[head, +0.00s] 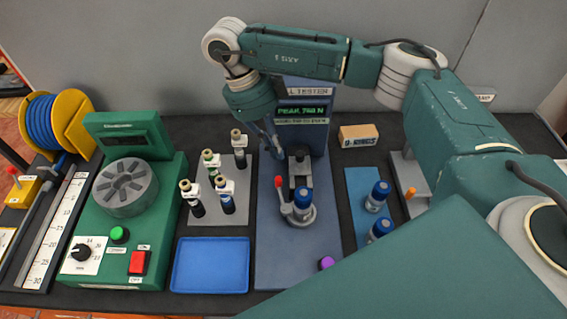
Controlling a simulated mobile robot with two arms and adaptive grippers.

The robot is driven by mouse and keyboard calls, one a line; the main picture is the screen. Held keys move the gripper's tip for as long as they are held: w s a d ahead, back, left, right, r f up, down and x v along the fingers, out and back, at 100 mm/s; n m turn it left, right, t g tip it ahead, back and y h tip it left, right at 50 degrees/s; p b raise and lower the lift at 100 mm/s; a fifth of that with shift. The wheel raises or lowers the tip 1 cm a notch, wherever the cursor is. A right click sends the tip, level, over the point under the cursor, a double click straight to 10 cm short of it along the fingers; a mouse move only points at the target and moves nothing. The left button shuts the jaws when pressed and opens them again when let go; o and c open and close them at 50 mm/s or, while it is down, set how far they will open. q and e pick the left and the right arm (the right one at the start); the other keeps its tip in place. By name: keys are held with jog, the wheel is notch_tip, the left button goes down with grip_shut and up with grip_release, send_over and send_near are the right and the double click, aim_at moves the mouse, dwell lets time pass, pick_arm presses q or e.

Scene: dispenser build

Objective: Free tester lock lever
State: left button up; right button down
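The tester (306,97) stands at the back middle, with a lit green display that seems to read a peak value in N. On its blue base (270,265) is a dark and grey clamp fixture. The lock lever has a red handle (281,195) that stands upright at the fixture's left side. A blue-topped part (302,197) sits in a light ring beside the lever. My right gripper (270,141) hangs behind and left of the lever, near the tester's left edge, apart from the lever. Its fingers are small and dark, so their opening is unclear. My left gripper is out of view.
A grey rack (237,215) with several small bottles stands left of the tester base, and an empty blue tray (211,264) lies in front. A green machine (112,235) is further left. A blue mat (362,183) with blue-topped parts and a small box (358,134) are right.

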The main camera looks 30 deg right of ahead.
aim_at(291, 181)
jog(key=p+x, duration=0.3)
jog(key=x, duration=0.5)
jog(key=shift+d+p, duration=0.15)
jog(key=shift+p, duration=0.25)
jog(key=shift+s+d+f, duration=0.1)
jog(key=shift+s+f, duration=0.05)
jog(key=shift+f, duration=0.45)
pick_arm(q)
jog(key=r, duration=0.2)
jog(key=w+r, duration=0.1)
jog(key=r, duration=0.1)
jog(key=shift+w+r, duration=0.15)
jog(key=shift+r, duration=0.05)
pick_arm(e)
jog(key=shift+f, duration=0.15)
